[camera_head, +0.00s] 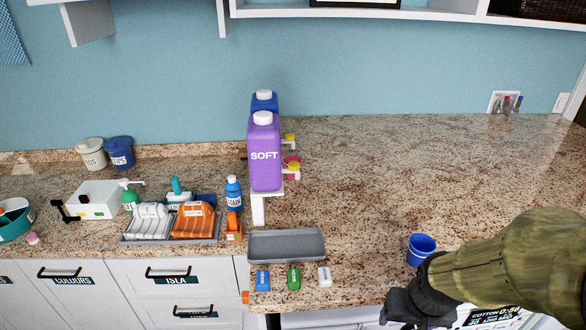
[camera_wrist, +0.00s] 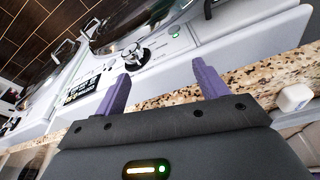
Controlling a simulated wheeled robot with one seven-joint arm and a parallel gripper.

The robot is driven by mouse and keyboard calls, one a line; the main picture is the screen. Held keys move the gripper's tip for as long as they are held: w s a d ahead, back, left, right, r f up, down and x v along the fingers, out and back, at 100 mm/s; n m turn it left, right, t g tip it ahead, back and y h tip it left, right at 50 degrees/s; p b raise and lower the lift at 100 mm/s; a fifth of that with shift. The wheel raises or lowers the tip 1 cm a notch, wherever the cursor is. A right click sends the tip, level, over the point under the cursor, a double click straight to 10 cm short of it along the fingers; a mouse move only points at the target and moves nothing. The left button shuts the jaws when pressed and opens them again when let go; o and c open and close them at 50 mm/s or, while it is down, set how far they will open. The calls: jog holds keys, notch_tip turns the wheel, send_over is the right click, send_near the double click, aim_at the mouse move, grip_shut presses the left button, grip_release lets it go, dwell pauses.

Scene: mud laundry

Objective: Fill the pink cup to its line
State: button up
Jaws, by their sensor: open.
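A small pink item (camera_head: 291,159), perhaps the pink cup, shows partly behind this tap. Its line and contents cannot be made out. My gripper (camera_wrist: 160,86) is open, with two purple fingers apart and nothing between them. In the head view its dark body is at the counter's front edge, lower right, far from the jug and the pink item.
A blue cup (camera_head: 420,249) stands close to my arm. A grey tray (camera_head: 287,245) and blue, green and white blocks lie near the front edge. Trays and bottles crowd the left. The counter's right rear is clear. White machines (camera_wrist: 190,45) fill the wrist view.

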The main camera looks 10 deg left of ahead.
jog(key=shift+c, duration=0.3)
grip_shut()
dwell(1.3)
